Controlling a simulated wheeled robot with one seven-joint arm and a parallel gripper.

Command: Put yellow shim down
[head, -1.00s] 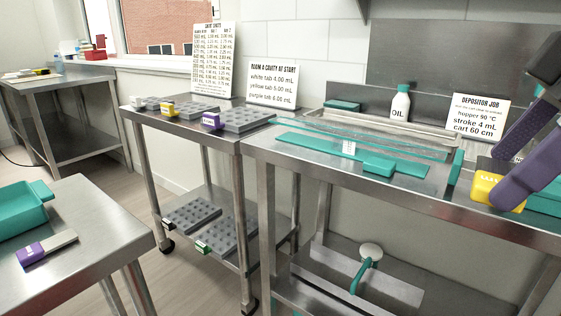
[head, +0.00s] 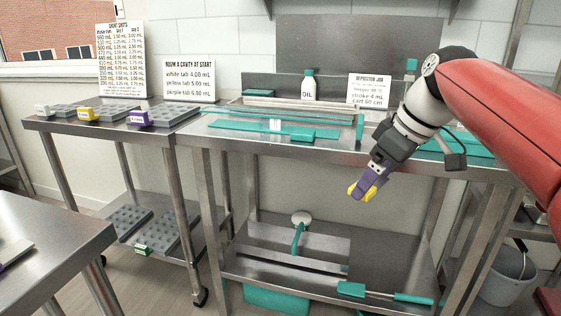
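My gripper (head: 363,187), with purple fingers, hangs in front of the right-hand steel table (head: 330,149), lower than its top edge. It appears shut on the yellow shim (head: 353,191). Yellow shows on both sides of the fingertips, and the fingers hide the middle of the shim. The shim is in the air, apart from the tabletop and the shelf below.
The table holds a teal scraper (head: 305,132), an oil bottle (head: 308,86) and a job sign (head: 368,91). The left cart (head: 68,129) carries grey moulds with white, yellow and purple tabs. The lower shelf (head: 320,277) holds tools. A bucket (head: 509,278) stands at right.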

